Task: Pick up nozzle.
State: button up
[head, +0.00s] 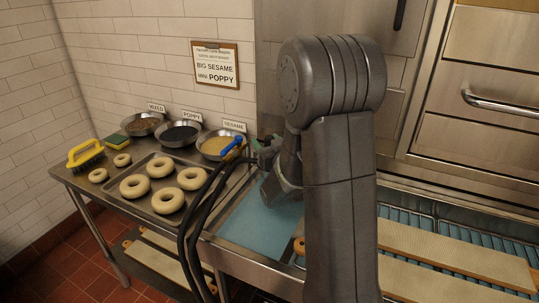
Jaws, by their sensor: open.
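A blue piece (233,147), which looks like the nozzle, shows at the upper end of dark hoses (188,225), beside the sesame bowl (216,146). My gripper (262,153) is just right of the blue piece, mostly hidden behind my own arm. Its jaws are open. I cannot tell whether it touches the blue piece or a hose.
A tray (141,208) of bagels lies on the steel counter, with a mixed bowl (143,123) and a poppy bowl (178,134) behind. A yellow-handled brush (84,154) and a sponge (116,140) are at left. A blue water basin (258,228) and boards (455,254) are at right.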

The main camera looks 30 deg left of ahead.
jog(key=shift+c, duration=0.4)
grip_shut()
jog(key=shift+r, duration=0.1)
jog(key=shift+s+r, duration=0.1)
jog(key=shift+r, duration=0.05)
notch_tip(320, 180, up, 6)
jog(key=b, duration=0.1)
jog(key=s+d+r, duration=0.2)
jog(key=s, duration=1.7)
jog(key=shift+s+r+p, duration=0.2)
jog(key=shift+s+p, duration=0.1)
